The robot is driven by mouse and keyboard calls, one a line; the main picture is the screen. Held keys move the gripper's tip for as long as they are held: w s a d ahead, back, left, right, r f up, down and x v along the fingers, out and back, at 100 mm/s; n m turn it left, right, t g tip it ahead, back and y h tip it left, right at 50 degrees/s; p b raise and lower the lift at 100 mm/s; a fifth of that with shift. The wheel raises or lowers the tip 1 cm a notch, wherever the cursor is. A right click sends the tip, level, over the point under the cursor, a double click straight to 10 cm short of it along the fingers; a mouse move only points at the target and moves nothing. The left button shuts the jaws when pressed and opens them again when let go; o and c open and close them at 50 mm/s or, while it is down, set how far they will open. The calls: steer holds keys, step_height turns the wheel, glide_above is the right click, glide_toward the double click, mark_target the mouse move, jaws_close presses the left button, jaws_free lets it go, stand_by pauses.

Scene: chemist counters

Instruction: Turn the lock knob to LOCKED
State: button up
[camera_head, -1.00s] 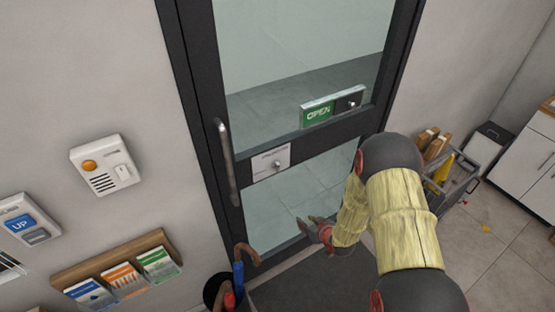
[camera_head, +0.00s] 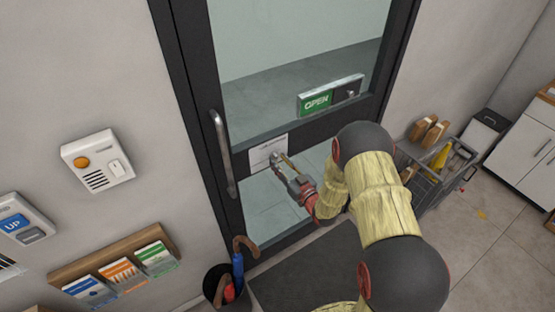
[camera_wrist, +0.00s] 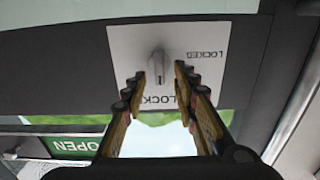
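The white lock plate (camera_head: 261,154) is on the dark middle rail of the glass door. It fills the upper middle of the wrist view (camera_wrist: 205,35). The metal lock knob (camera_wrist: 157,66) stands out from it, its bar upright in that picture. An inverted "LOCKED" label is right of the knob; lower lettering is partly hidden by the fingers. My gripper (camera_wrist: 158,80) is open, one finger on each side of the knob, with visible gaps. In the head view my gripper (camera_head: 278,160) is at the plate and covers the knob.
A vertical door handle (camera_head: 222,150) is left of the plate. A green OPEN sign (camera_head: 318,101) is on the door above right. An umbrella stand (camera_head: 215,285) is at lower left. A wire cart (camera_head: 435,170) stands right of the door.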

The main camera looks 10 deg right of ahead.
steer(key=shift+x, duration=0.95)
steer(key=shift+c, duration=1.3)
steer(key=c, duration=0.4)
jaws_close()
